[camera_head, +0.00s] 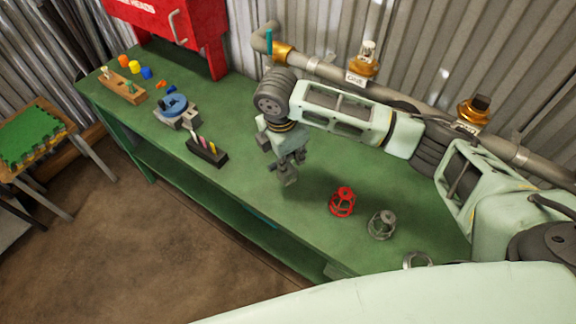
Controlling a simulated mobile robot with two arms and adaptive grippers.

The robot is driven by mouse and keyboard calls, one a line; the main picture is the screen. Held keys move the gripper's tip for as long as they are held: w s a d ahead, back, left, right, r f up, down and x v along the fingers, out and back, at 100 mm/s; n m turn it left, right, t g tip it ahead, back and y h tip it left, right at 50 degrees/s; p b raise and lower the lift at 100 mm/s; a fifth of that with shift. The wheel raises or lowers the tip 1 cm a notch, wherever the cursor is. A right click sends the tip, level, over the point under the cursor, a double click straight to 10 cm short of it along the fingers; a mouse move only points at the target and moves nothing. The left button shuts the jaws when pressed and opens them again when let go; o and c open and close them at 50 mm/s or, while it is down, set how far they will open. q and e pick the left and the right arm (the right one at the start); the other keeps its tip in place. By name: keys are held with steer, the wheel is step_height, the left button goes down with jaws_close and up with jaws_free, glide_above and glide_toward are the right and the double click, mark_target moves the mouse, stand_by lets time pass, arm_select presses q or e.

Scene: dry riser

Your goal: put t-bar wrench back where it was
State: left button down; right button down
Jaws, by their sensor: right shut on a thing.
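My right gripper (287,168) points down over the middle of the green bench (235,110), left of a red cage-like part (342,201). It is shut on a small grey piece, which I take to be the t-bar wrench. The gripper hides most of the piece, and its T shape cannot be made out. I cannot tell whether it touches the bench top. My left gripper is not in view.
A grey cage part (382,224) stands right of the red one. A dark block with markers (207,152), a blue-topped vise (175,108) and a wooden block (123,86) stand left. Brass-fitted pipe (330,70) runs along the wall behind. Bench between is clear.

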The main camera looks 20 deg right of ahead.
mark_target(288, 168)
step_height(288, 168, down, 3)
steer(key=shift+f+p, duration=0.1)
steer(key=shift+p, duration=0.4)
steer(key=shift+f, duration=0.45)
steer(key=c, duration=1.8)
jaws_free()
steer(key=shift+f, duration=0.15)
steer(key=r, duration=0.4)
steer(key=a+r+b, duration=0.1)
steer(key=r, duration=0.3)
steer(key=r+b, duration=0.1)
steer(key=r, duration=0.3)
steer(key=shift+s+a+r, duration=0.15)
steer(key=shift+s+a, duration=0.05)
steer(key=shift+s, duration=0.1)
